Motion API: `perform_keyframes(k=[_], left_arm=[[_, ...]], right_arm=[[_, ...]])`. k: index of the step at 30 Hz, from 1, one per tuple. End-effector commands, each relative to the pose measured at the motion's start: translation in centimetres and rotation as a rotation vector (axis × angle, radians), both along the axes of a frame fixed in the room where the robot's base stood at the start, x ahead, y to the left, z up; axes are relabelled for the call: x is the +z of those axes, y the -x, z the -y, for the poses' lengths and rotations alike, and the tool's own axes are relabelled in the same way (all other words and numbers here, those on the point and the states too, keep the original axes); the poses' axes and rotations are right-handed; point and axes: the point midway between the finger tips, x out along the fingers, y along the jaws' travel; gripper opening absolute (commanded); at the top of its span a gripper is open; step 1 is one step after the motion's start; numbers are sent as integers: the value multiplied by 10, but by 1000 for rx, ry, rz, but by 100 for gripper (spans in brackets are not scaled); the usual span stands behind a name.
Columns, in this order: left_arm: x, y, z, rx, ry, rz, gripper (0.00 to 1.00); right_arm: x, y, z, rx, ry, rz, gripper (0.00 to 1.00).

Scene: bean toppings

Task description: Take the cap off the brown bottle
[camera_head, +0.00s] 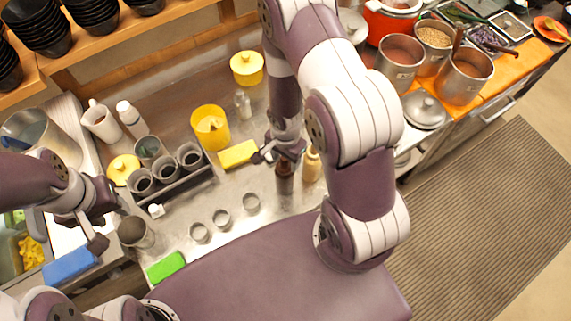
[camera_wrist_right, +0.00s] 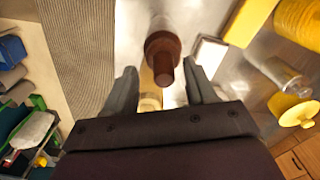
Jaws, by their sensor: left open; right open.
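The brown bottle (camera_head: 284,180) stands upright on the steel counter, partly hidden below my right gripper in the head view. In the right wrist view the brown bottle (camera_wrist_right: 162,45) shows its narrow top pointing toward the camera. My right gripper (camera_head: 280,154) is open just above the bottle. In the wrist view its fingers (camera_wrist_right: 163,88) lie on either side of the bottle's top, apart from it as far as I can see. Whether the top is a separate cap is hard to tell. My left gripper (camera_head: 88,232) is open and empty at the left, away from the bottle.
A tan bottle (camera_head: 312,166) stands close to the right of the brown one. A yellow block (camera_head: 238,154) and a yellow container (camera_head: 210,127) are to the left. Several small metal cups (camera_head: 222,218) stand in front. Steel pots (camera_head: 400,62) are at the back right.

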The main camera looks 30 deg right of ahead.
Motion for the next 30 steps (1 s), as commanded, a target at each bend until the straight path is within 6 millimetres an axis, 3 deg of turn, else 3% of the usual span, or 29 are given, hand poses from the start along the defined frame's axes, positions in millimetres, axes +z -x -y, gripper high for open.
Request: perform_keyframes(k=[7, 12, 23, 30], left_arm=[[-1, 0, 0, 0, 0, 1, 43], [-1, 0, 0, 0, 0, 1, 43], [0, 0, 0, 0, 0, 0, 43], [20, 0, 0, 0, 0, 0, 43]], right_arm=[[-3, 0, 0, 0, 0, 0, 56], [-3, 0, 0, 0, 0, 0, 10], [-2, 0, 0, 0, 0, 0, 10], [30, 0, 0, 0, 0, 0, 10]])
